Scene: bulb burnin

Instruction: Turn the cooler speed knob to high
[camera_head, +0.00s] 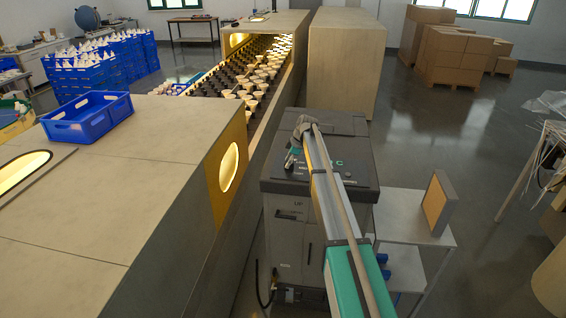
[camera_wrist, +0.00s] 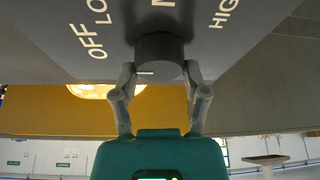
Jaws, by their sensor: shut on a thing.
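The cooler (camera_head: 289,235) is a grey upright cabinet with a dark top panel. My arm reaches over it, and my gripper (camera_head: 298,140) is low at the panel's left part. In the wrist view the speed knob (camera_wrist: 160,50) is a dark grey round knob. My gripper (camera_wrist: 160,78) has one finger on each side of it and is shut on it. The panel (camera_wrist: 75,45) carries the labels OFF, HIGH and others partly cut off or covered. A short pale mark shows on the knob's near edge; which setting it points to I cannot tell. The knob is hidden in the head view.
A long pale bench housing (camera_head: 130,180) with a lit round opening stands left of the cooler. A blue crate (camera_head: 88,118) sits on it. Behind is a rack of bulbs (camera_head: 262,80). A small grey table (camera_head: 405,215) with a framed panel (camera_head: 438,203) stands right.

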